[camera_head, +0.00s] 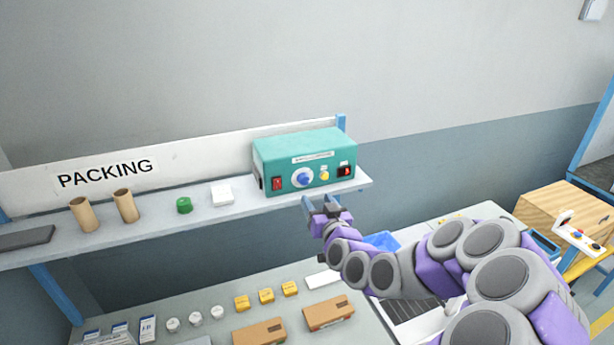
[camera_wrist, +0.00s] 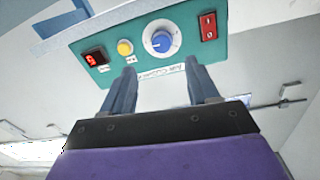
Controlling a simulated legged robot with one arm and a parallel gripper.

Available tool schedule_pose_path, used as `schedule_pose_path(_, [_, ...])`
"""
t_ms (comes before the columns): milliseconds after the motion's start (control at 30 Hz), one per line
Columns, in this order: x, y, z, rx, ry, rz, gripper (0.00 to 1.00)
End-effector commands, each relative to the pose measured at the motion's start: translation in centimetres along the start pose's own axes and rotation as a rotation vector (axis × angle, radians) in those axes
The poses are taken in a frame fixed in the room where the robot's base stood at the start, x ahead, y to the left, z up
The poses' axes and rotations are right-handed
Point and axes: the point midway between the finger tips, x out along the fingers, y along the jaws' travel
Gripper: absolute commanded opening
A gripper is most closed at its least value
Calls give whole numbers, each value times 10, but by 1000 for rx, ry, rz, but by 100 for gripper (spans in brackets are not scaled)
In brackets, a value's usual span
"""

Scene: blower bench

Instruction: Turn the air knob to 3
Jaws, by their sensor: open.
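The blue air knob (camera_head: 303,178) is on the front of a teal box (camera_head: 304,150) on the shelf. It also shows in the wrist view, where the blue knob (camera_wrist: 161,42) has a white ring and a pale pointer mark. A small red-lit display (camera_head: 345,171) sits on the same panel; its digit in the wrist display (camera_wrist: 94,60) is too small to read surely. My gripper (camera_head: 320,203) is below and in front of the panel. In the wrist view my gripper (camera_wrist: 160,68) is open and empty, its fingers pointing toward the knob, apart from it.
A yellow button (camera_head: 324,174) and a red rocker switch (camera_head: 277,184) flank the knob. A white block (camera_head: 222,195), a green cap (camera_head: 184,205) and cardboard tubes (camera_head: 125,206) stand left on the shelf (camera_head: 150,224). Below, a bench holds boxes and small parts.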

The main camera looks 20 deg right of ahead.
Motion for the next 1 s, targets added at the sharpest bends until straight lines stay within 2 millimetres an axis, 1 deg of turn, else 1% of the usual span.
schedule_pose_path(33, [2,-2,-3,0,-4,-2,60])
schedule_pose_path(100, [4,-3,-2,1,-5,-5,60])
schedule_pose_path(200, [22,-2,-1,2,1,-5,60])
schedule_pose_path(400, [50,-2,-1,0,1,-5,60])
schedule_pose_path(600, [73,-2,0,0,0,-4,60])
schedule_pose_path(800, [86,-2,0,2,0,-4,60])
schedule_pose_path(1000, [89,-2,0,2,0,-3,60])
